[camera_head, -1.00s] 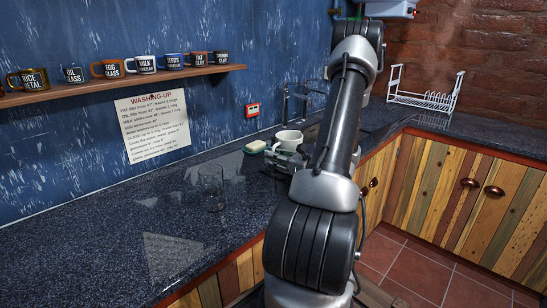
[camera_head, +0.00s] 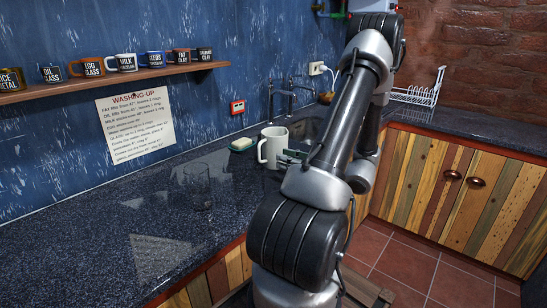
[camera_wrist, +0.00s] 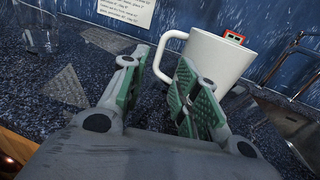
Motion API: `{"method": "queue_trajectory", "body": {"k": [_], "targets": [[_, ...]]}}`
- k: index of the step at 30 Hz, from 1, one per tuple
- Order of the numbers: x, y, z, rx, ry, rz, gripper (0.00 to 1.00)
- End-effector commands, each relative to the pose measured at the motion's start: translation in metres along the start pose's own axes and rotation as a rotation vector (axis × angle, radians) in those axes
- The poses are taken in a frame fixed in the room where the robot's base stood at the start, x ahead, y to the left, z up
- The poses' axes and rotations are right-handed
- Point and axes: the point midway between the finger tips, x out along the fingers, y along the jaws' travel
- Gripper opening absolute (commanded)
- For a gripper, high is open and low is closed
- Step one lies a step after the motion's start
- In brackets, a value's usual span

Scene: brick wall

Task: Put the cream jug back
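A white jug or mug (camera_head: 273,148), which I take for the cream jug, is upright by the sink in the head view, handle to the left. In the wrist view the white jug (camera_wrist: 225,50) fills the upper right, with its handle showing beyond the gap between my fingers. My gripper (camera_wrist: 162,85) has green pads, spread apart with a gap between them. The right finger hides the jug's lower part. I cannot tell whether a finger touches it. In the head view my gripper (camera_head: 291,157) is partly hidden beside the jug.
A clear glass (camera_head: 198,187) stands on the dark counter (camera_head: 90,235). A tap (camera_head: 290,95) rises behind. A shelf (camera_head: 110,80) holds labelled mugs. A white dish rack (camera_head: 415,95) stands at the right. The front-left counter is mostly clear.

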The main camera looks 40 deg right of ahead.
Motion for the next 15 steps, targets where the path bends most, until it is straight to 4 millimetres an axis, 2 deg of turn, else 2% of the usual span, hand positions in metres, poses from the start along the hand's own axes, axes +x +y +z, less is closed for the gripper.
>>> {"method": "queue_trajectory", "body": {"k": [2,4,7,8,11,12,15], "targets": [[-0.008,0.000,0.000,-0.001,0.001,0.000,0.31],[-0.007,0.005,0.003,-0.013,0.009,0.024,0.31],[0.009,0.032,0.018,-0.076,0.053,0.139,0.31],[0.017,0.045,0.025,-0.108,0.073,0.195,0.31],[0.038,0.105,0.048,-0.263,0.163,0.440,0.31],[0.043,0.132,0.057,-0.343,0.202,0.552,0.31],[0.040,0.193,0.073,-0.566,0.290,0.823,0.31]]}}
